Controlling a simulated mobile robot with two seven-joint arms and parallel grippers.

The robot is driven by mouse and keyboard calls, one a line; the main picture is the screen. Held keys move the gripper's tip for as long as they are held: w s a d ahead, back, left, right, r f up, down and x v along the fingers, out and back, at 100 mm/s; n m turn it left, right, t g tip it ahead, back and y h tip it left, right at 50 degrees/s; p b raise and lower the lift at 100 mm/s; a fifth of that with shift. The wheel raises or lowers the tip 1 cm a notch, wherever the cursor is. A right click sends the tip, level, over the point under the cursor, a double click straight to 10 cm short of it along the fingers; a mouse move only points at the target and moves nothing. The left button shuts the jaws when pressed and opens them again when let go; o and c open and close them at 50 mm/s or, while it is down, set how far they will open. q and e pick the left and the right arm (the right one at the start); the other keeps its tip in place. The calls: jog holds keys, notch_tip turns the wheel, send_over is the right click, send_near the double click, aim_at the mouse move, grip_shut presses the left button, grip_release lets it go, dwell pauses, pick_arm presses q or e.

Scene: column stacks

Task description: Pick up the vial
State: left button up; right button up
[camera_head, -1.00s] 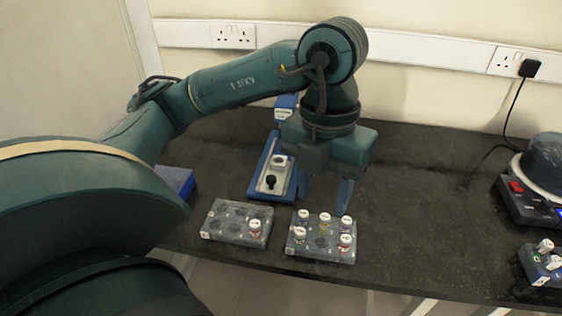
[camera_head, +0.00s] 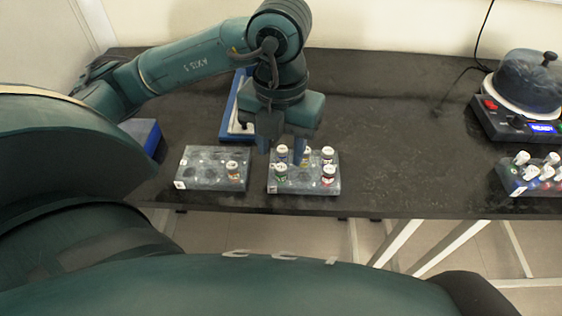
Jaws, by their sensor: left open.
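Small white-capped vials stand in a grey rack (camera_head: 308,187) near the front edge of the bench. One vial (camera_head: 282,153) is at the back left, one (camera_head: 280,173) at the front left, one (camera_head: 328,155) at the back right and one (camera_head: 328,175) at the front right. Another (camera_head: 304,157) is partly hidden behind a finger. A lone vial (camera_head: 232,169) stands in the left grey rack (camera_head: 200,181). My left gripper (camera_head: 281,150) is open, pointing down over the back of the fuller rack. I cannot tell whether it touches a vial. My right gripper is not in view.
A blue-framed device (camera_head: 232,112) is behind my left gripper, partly hidden. A blue box (camera_head: 152,137) is at the left. A dark-domed machine (camera_head: 527,95) and another vial rack (camera_head: 513,180) stand at the right. The bench between is clear.

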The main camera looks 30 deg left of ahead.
pick_arm(q)
notch_tip(320, 180, down, 4)
jog(key=shift+f, duration=0.1)
jog(key=shift+c, duration=0.5)
grip_shut()
